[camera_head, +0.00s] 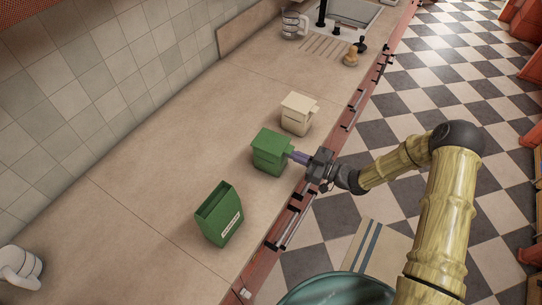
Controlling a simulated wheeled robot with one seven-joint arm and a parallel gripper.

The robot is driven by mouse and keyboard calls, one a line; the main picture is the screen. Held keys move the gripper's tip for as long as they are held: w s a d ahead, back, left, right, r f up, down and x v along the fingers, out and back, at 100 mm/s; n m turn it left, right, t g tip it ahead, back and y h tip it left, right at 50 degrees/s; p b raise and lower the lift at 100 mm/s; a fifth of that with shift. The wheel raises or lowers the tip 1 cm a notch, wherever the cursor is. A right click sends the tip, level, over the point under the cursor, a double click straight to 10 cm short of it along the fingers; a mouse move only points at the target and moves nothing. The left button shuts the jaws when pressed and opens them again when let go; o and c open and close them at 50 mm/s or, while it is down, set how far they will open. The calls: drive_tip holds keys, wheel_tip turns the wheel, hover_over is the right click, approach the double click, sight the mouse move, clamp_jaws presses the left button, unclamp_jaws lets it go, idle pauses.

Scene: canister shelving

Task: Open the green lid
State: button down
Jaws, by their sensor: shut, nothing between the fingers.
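A green canister (268,162) stands upright on the counter, with a green lid (272,142) on top that looks closed. My gripper (294,156) reaches in from the right with its purple fingers shut and empty. The fingertips are at the lid's right edge, at about lid height; I cannot tell whether they touch it. A small part of the canister's right side is hidden behind the fingers.
An open green box (228,228) with a white label stands at the lower left of the canister. A cream lidded canister (296,124) stands close behind it. The counter (150,190) is clear to the left, up to the tiled wall. Drawer handles (290,228) line the counter's front.

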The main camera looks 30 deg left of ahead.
sight(283, 146)
drive_tip(key=shift+r, duration=0.65)
drive_tip(key=shift+p, duration=0.3)
drive_tip(key=shift+a+r+p, duration=0.2)
drive_tip(key=shift+r+p, duration=0.15)
drive_tip(key=shift+r, duration=0.45)
drive_tip(key=shift+a+r+p, duration=0.2)
drive_tip(key=shift+r+p, duration=0.1)
drive_tip(key=shift+r, duration=0.5)
drive_tip(key=shift+a+r+p, duration=0.2)
drive_tip(key=shift+r+p, duration=0.15)
drive_tip(key=shift+r, duration=0.45)
drive_tip(key=shift+a+r+p, duration=0.3)
drive_tip(key=shift+a+r, duration=0.45)
drive_tip(key=shift+r, duration=0.2)
drive_tip(key=shift+a+r+p, duration=0.25)
drive_tip(key=shift+a+r, duration=0.45)
drive_tip(key=shift+r, duration=0.25)
drive_tip(key=shift+a, duration=0.1)
